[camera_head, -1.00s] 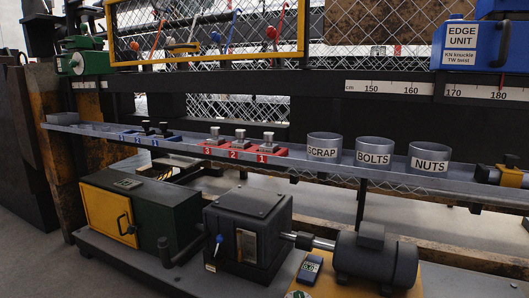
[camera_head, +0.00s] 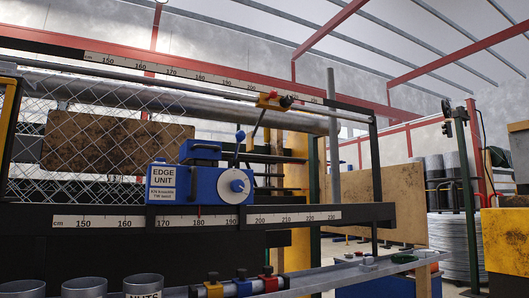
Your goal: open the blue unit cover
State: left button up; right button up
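The blue edge unit (camera_head: 175,187) sits on the black beam in the middle of the head view. It carries a white "EDGE UNIT" label on its left and a pale round dial (camera_head: 235,186) on its right. Its raised blue top part, apparently the cover (camera_head: 200,151), lies over the body and looks closed, with a dark bar along it. A lever with a blue knob (camera_head: 240,135) stands just behind the dial. Neither of my grippers shows in this view.
Scale strips run along the beam (camera_head: 365,214) and the upper rail. Below is a grey shelf (camera_head: 345,274) with cups (camera_head: 84,287) at left and blue, yellow and red fittings (camera_head: 240,286). A wire mesh and a brown board (camera_head: 115,143) stand behind.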

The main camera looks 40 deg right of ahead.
aim_at(209, 150)
jog(key=l+z, duration=0.1)
jog(key=z, duration=0.7)
